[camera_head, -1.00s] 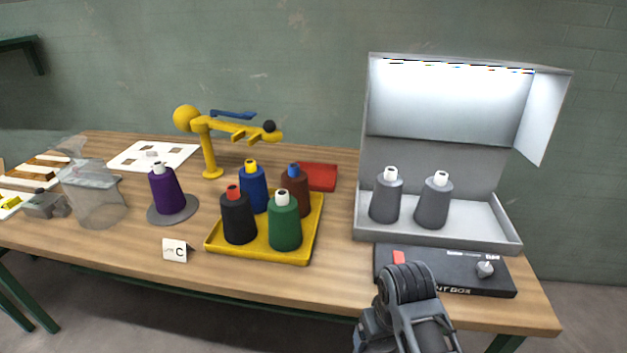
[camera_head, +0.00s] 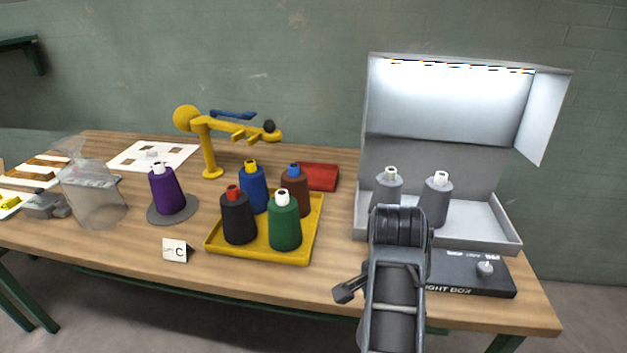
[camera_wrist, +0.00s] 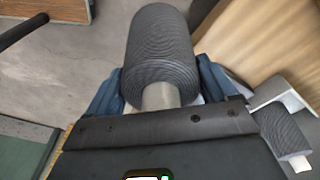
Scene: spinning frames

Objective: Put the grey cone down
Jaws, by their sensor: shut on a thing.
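In the wrist view my gripper (camera_wrist: 160,92) is shut on a grey cone (camera_wrist: 160,48), with a finger on each side of its pale core. The ribbed grey body extends away from the gripper. Another grey cone (camera_wrist: 284,135) with a pale tip shows at the lower right. In the head view two grey cones stand upright in the light box (camera_head: 480,240): the left one (camera_head: 387,186) is partly covered by my arm, the right one (camera_head: 435,203) is beside it. My gripper and the held cone are hidden there behind my arm.
A yellow tray (camera_head: 305,252) holds several coloured cones. A purple cone (camera_head: 164,190) stands on a grey disc to the left. A yellow arm-shaped stand (camera_head: 210,155), a red block (camera_head: 318,176) and a card marked C (camera_head: 175,250) are nearby. Bare tabletop lies in front of the tray.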

